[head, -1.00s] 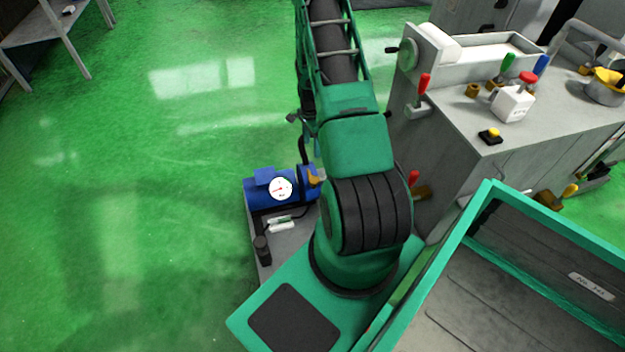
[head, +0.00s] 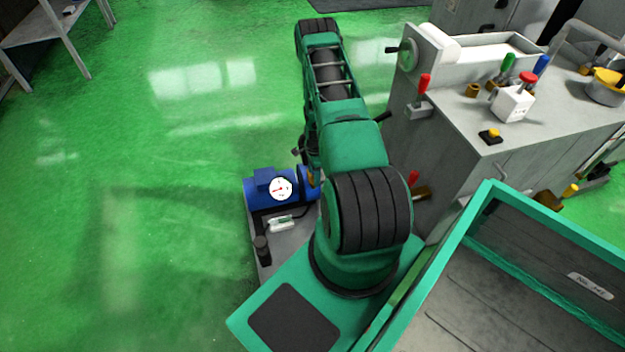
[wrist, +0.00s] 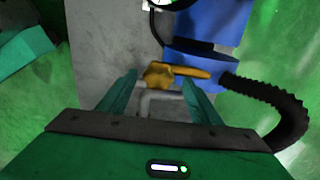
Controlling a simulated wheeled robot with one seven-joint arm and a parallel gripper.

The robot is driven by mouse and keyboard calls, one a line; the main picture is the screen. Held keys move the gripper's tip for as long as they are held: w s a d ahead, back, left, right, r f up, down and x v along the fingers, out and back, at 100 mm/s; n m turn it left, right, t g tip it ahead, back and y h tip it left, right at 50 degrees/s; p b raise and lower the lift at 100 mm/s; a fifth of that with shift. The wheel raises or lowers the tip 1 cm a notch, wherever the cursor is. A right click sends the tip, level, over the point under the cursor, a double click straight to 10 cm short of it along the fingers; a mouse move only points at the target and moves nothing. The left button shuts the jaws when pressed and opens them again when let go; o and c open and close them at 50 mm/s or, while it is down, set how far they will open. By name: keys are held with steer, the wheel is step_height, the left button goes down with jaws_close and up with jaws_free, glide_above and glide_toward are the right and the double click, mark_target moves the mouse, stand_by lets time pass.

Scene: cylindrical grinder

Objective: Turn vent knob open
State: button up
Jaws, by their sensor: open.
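The yellow-orange vent knob (wrist: 172,74) has a lever that points right in the wrist view. It sits by the lower end of the blue tank (wrist: 205,35), above a bent grey pipe. My gripper (wrist: 160,82) is open, with its green fingers to the left and right of the knob's lower side. I cannot tell whether they touch it. In the head view, the blue tank (head: 262,190) with its white gauge stands left of my arm. My arm hides the gripper and most of the knob there.
A black ribbed hose (wrist: 285,118) curves close to the right finger. The grey grinder (head: 440,160) with several coloured levers stands right of my arm. A green-rimmed bin (head: 480,205) is at lower right. Open green floor (head: 130,200) lies to the left.

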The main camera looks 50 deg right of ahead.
steer(key=shift+f, duration=1.4)
steer(key=c, duration=1)
steer(key=shift+c, duration=0.2)
